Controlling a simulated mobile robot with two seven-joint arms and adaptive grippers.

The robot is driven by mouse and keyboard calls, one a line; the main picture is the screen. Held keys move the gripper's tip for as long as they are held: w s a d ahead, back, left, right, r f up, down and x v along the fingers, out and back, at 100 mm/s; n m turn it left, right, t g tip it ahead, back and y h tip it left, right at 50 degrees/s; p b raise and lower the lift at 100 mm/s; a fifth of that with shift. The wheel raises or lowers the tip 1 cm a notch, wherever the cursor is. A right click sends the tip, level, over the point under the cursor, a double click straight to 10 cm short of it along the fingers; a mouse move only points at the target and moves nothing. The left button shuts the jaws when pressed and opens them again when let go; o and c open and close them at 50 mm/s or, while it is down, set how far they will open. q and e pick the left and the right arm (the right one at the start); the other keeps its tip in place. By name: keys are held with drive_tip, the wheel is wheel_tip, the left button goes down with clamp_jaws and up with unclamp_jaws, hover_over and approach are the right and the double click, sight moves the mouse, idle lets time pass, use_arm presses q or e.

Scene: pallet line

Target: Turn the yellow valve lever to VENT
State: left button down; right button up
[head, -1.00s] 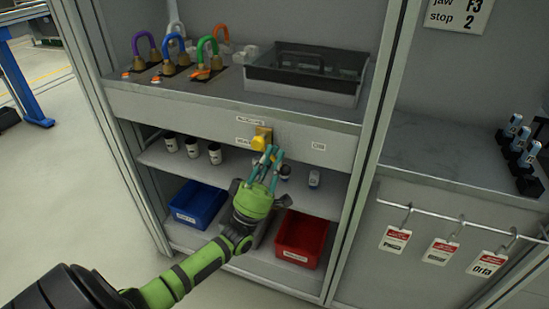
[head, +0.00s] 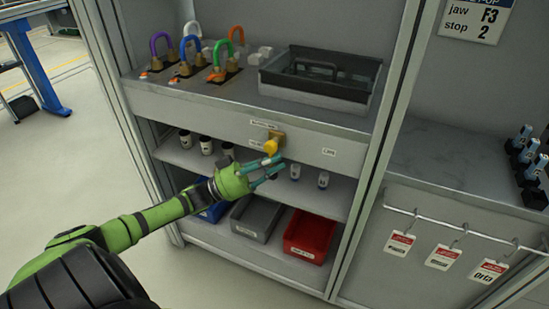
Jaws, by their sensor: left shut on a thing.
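The yellow valve lever (head: 271,147) sits on a yellow valve block on the grey front panel (head: 205,112) below the shelf top. The lever points down and slightly left. Small white labels are above it (head: 263,122), left of it and to its right (head: 329,152); their print is too small to read surely. My left gripper (head: 272,166), green with teal fingers, reaches in from the lower left and is shut on the lever's lower end, which the fingers partly hide. My right gripper is not in view.
Coloured padlocks (head: 190,53) and a dark grey tote (head: 320,80) stand on the shelf above. Small jars (head: 206,145) stand on the shelf below. Blue, grey (head: 256,217) and red (head: 309,235) bins sit at the bottom. Red-and-white tags (head: 443,256) hang at right.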

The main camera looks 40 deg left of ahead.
use_arm(q)
drive_tip(key=shift+a+f+m+g, duration=0.1)
drive_tip(key=shift+f+m+g, duration=0.05)
drive_tip(key=shift+m+g, duration=0.2)
idle(0.3)
drive_tip(key=c, duration=1.5)
unclamp_jaws()
drive_tip(key=shift+o, duration=0.2)
drive_tip(key=shift+s+a, duration=0.1)
drive_tip(key=v, duration=1.1)
drive_tip(key=shift+s+a, duration=0.25)
drive_tip(key=shift+s, duration=0.1)
drive_tip(key=shift+f, duration=0.2)
